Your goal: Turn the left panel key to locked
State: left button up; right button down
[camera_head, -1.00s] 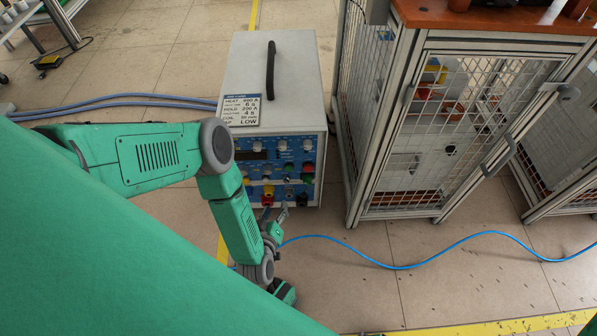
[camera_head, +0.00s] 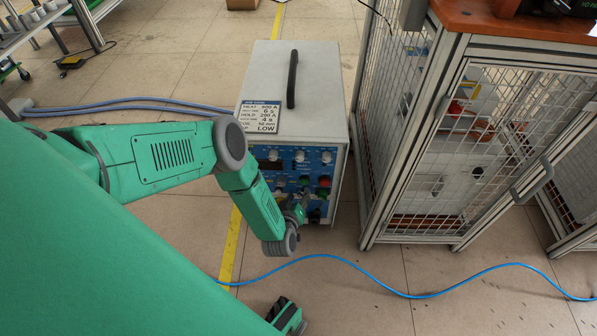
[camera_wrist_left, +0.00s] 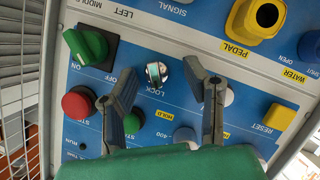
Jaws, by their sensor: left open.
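The control panel (camera_head: 290,165) is the blue front of a grey box in the head view. A small silver key switch (camera_wrist_left: 156,72) beside the printed word LOCK shows in the left wrist view, where the panel appears upside down. My left gripper (camera_wrist_left: 162,76) is open, its two dark fingers on either side of the key. In the head view my left gripper (camera_head: 297,208) is in front of the panel's lower part, and the key cannot be made out there.
A green knob (camera_wrist_left: 86,46), a red button (camera_wrist_left: 76,104) and a yellow PEDAL socket (camera_wrist_left: 256,18) surround the key. A mesh cage (camera_head: 440,150) stands right of the box. A blue hose (camera_head: 380,284) crosses the floor in front.

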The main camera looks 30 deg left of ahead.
pick_arm(q)
jog(key=shift+d, duration=0.1)
jog(key=c, duration=0.5)
jog(key=shift+d, duration=0.1)
grip_shut()
jog(key=shift+r, duration=0.1)
